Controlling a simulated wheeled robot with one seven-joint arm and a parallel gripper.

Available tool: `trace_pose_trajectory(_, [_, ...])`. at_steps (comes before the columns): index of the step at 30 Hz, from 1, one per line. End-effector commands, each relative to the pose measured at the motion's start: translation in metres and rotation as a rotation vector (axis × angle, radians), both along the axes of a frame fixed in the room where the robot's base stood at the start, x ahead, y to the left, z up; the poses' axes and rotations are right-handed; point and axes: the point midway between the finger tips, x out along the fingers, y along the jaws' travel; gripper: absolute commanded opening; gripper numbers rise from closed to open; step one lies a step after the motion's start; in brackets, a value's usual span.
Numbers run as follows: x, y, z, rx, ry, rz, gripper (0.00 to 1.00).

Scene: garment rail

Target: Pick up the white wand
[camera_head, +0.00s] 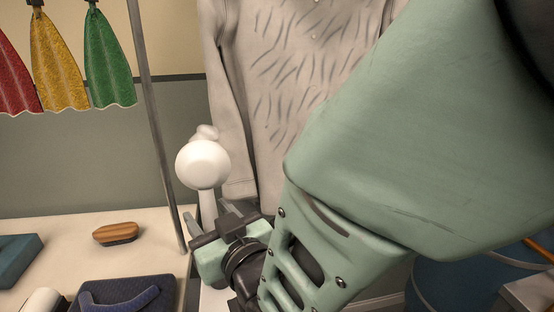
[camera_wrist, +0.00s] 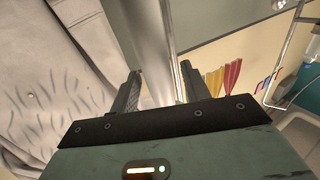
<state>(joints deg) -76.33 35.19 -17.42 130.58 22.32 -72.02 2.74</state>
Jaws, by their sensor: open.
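The white wand (camera_head: 203,165) stands upright in the head view, with a round head on top and a narrower handle below. My gripper (camera_head: 208,213) is at the handle, below the round head, and is open. In the wrist view the wand (camera_wrist: 152,45) appears as a pale, blurred upright shape between the spread fingers of my gripper (camera_wrist: 161,72). I cannot tell whether either finger touches it. The lower end of the handle is hidden behind my gripper in the head view.
A grey rail post (camera_head: 157,125) stands just left of the wand. A pale patterned garment (camera_head: 300,60) hangs close behind. The table (camera_head: 60,222) holds a wooden brush (camera_head: 116,233) and a dark folded cloth (camera_head: 125,295). Colored cloths, including a green one (camera_head: 108,60), hang upper left.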

Motion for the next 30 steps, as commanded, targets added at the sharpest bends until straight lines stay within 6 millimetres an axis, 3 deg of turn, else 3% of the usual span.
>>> trace_pose_trajectory(7, [0.001,0.001,-0.001,-0.001,0.001,0.0,0.44])
trace_pose_trajectory(12, [0.001,0.001,-0.001,-0.001,0.001,0.001,0.0])
trace_pose_trajectory(23, [0.001,0.001,0.003,0.003,-0.001,0.0,0.0])
trace_pose_trajectory(30, [0.001,0.001,0.021,0.006,-0.001,0.0,0.0])
